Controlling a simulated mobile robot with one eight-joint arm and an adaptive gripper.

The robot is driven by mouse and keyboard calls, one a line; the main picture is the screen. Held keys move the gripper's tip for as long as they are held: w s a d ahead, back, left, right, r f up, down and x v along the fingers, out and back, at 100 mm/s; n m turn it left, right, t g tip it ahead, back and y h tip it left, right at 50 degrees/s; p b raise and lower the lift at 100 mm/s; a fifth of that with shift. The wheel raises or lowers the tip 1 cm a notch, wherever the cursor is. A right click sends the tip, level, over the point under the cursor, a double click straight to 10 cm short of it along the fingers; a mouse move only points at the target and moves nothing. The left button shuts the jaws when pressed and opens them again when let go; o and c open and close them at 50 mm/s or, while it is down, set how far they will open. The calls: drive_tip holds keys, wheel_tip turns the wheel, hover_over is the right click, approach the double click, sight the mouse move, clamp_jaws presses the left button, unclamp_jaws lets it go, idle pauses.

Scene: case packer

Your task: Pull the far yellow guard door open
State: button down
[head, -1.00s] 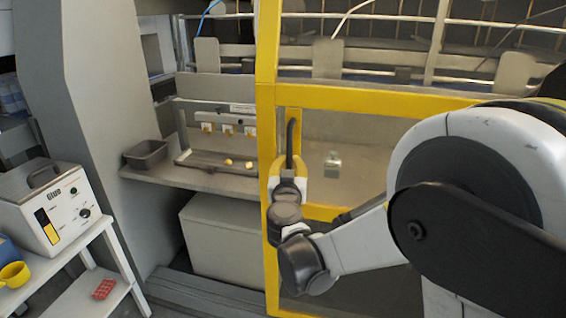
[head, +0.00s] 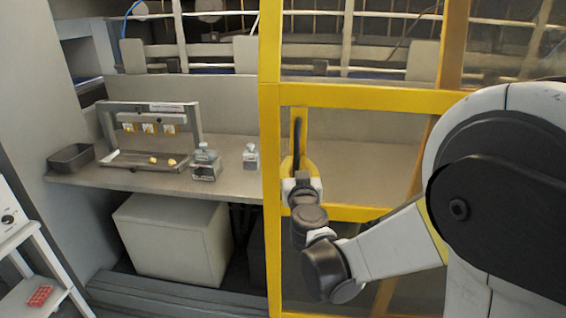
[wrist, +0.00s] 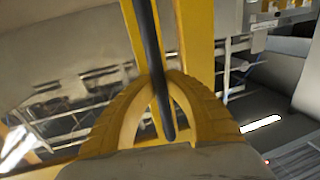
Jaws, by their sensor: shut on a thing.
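The yellow guard door (head: 271,200) stands in the middle of the head view, a yellow frame with clear panes. Its dark upright handle (head: 297,135) is on the left stile. My gripper (head: 298,165) is at the lower part of the handle. In the wrist view my gripper's yellow fingers (wrist: 160,95) close around the black handle bar (wrist: 150,50). The door stands partly open, with the shelf showing to the left of its edge. My arm hides the door's lower right part.
A pale box (head: 172,240) sits below. A white cart (head: 30,270) stands at lower left.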

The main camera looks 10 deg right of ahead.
drive_tip(key=d, duration=0.1)
drive_tip(key=s+d, duration=0.1)
drive_tip(key=shift+d, duration=0.3)
drive_tip(key=c, duration=1.4)
unclamp_jaws()
drive_tip(key=shift+s, duration=0.1)
drive_tip(key=s, duration=0.4)
drive_tip(key=s+a, duration=0.1)
drive_tip(key=s, duration=0.6)
drive_tip(key=shift+s+a, duration=0.4)
